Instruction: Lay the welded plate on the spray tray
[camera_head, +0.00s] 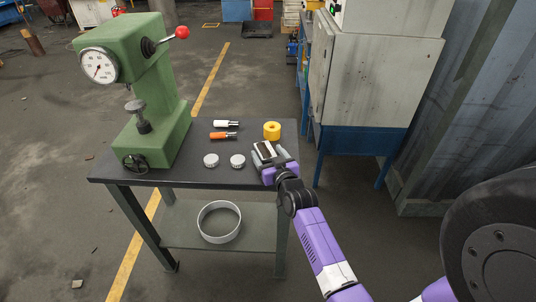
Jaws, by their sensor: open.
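I cannot make out a welded plate in this view. No spray tray can be clearly identified; a dark shallow tray (257,31) lies on the floor far back, and I cannot tell if it is that one.
A green hardness tester (150,90) with a dial stands on the table's left. Two pale discs (211,160), a white-handled tool (224,124) and an orange-handled tool (221,135) lie mid-table. A grey cabinet (372,75) stands right.

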